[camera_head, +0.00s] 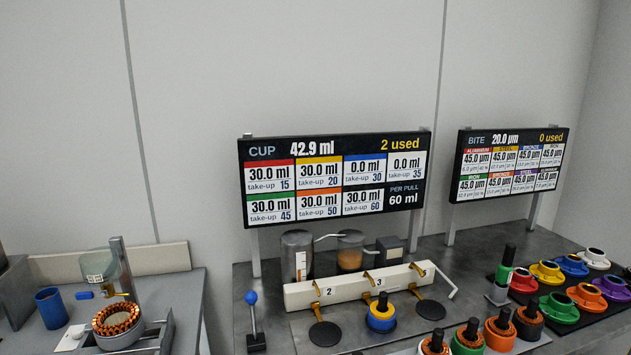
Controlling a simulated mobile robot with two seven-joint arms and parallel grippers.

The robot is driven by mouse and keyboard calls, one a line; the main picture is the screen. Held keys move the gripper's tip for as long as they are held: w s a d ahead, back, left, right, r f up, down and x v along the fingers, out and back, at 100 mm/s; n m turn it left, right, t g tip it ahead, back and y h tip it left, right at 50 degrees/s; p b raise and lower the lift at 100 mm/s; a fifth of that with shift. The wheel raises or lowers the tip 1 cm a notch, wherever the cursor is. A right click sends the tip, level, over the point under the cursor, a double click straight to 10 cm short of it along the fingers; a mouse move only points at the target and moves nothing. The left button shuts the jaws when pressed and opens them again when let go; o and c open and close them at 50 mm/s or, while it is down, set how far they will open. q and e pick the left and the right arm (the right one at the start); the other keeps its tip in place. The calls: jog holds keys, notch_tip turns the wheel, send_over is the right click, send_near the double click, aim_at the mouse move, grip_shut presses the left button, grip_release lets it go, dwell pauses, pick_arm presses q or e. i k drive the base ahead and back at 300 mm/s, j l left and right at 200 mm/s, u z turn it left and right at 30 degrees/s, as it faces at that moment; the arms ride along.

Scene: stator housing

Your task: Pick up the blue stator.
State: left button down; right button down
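A blue ring-shaped part (380,323), which looks like the blue stator, stands upright on the grey bench under the spout marked 3. Its upper part is yellow, and a small dark piece shows at its centre. The spout's brass arm (377,283) hangs close above it; I cannot tell whether they touch. Neither of my grippers is in view.
Several coloured stators, including a green one (467,342), stand at the front. Flat black discs (325,334) flank the blue part. A white spout bar (345,288) runs behind it. Coloured cups and saucers (558,307) fill the right; a copper-wound stator (116,320) sits left.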

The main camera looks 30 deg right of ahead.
aim_at(381, 314)
jog(key=z, duration=1.4)
